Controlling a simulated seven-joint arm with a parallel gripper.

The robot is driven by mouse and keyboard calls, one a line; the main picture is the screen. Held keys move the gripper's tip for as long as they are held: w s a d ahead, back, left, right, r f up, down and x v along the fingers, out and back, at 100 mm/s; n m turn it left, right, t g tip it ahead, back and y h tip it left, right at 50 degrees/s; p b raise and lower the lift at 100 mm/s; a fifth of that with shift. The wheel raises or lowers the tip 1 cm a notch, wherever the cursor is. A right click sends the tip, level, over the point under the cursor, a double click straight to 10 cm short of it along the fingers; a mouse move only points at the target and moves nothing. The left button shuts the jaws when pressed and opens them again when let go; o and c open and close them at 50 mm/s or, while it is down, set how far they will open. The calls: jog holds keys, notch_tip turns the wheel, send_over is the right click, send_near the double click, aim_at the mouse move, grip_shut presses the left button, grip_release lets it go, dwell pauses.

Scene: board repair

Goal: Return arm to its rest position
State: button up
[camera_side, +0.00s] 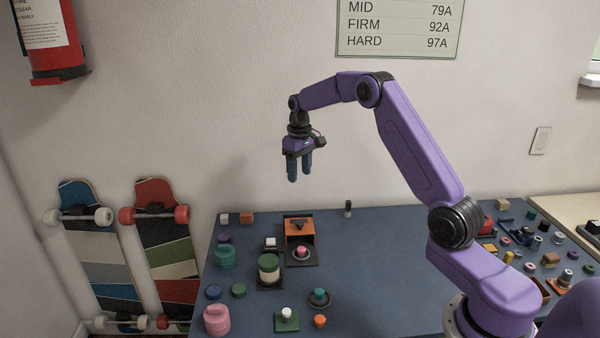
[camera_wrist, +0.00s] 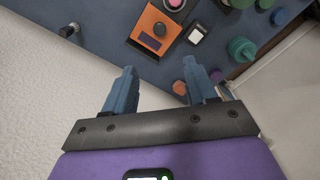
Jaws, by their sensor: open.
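My gripper (camera_side: 299,168) hangs high above the far left part of the blue table (camera_side: 390,260), close to the wall, with its fingers pointing down. In the wrist view my gripper (camera_wrist: 162,88) shows two blue fingers spread apart with nothing between them. It is open and empty, well clear of everything on the table. My arm is raised, bent at the elbow, and reaches left from its base at the right.
An orange device (camera_side: 299,228) with a pink round piece, a green-and-cream jar (camera_side: 269,268), a teal container (camera_side: 225,257) and a pink container (camera_side: 216,319) stand at left. Small parts crowd the right. The table's middle is clear. Two skateboards (camera_side: 165,250) lean at far left.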

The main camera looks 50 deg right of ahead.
jog(key=s+a+r+n, duration=0.3)
jog(key=s+a, duration=0.5)
jog(key=a, duration=0.3)
jog(key=s+a+r+n, duration=0.3)
jog(key=s+a, duration=0.4)
jog(key=a, duration=0.4)
jog(key=s+f+n, duration=0.2)
jog(key=s+n, duration=0.4)
jog(key=s, duration=2.1)
jog(key=shift+n, duration=0.3)
